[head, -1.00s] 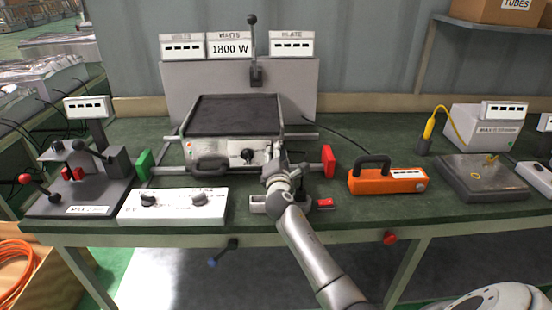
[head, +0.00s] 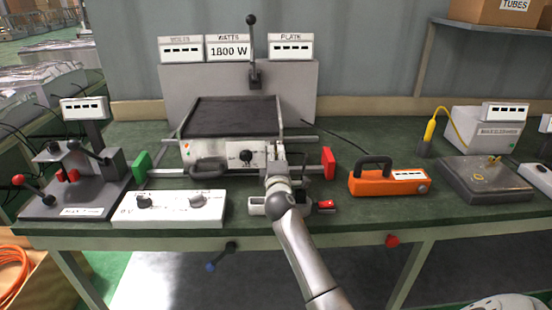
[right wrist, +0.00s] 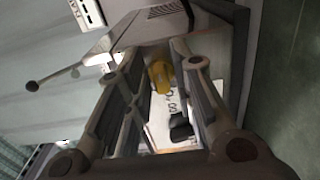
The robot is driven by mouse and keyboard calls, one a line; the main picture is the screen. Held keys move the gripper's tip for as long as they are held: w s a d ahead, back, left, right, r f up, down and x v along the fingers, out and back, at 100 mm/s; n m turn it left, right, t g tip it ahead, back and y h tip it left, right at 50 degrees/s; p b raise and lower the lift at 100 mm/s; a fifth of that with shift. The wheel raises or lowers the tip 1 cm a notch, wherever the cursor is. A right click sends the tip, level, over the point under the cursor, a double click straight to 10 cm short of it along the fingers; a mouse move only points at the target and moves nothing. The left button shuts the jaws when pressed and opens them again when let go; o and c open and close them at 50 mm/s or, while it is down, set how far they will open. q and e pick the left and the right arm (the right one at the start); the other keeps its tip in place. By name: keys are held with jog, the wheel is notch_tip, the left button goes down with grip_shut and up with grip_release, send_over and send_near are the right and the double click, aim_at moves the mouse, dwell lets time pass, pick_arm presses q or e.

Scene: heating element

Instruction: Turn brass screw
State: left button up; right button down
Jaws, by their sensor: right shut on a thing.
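The brass screw (right wrist: 160,76) shows in the right wrist view as a yellow-gold cylinder on the pale front panel of the heating unit. My right gripper (right wrist: 157,58) reaches the panel with its fingers on either side of the screw, shut on it. In the head view my right gripper (head: 276,158) is at the right part of the front panel (head: 225,152), just right of the black knob (head: 246,156). There the gripper hides the screw. My left gripper is not in view.
A white box with two knobs (head: 170,208) sits in front of the unit. A red block (head: 328,162) and a green block (head: 142,166) flank it. An orange handled tool (head: 388,182) stands to the right. The display (head: 229,48) reads 1800 W.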

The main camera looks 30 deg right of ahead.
jog(key=shift+f, duration=0.1)
dwell(0.3)
jog(key=c, duration=1.5)
grip_release()
jog(key=v, duration=1.2)
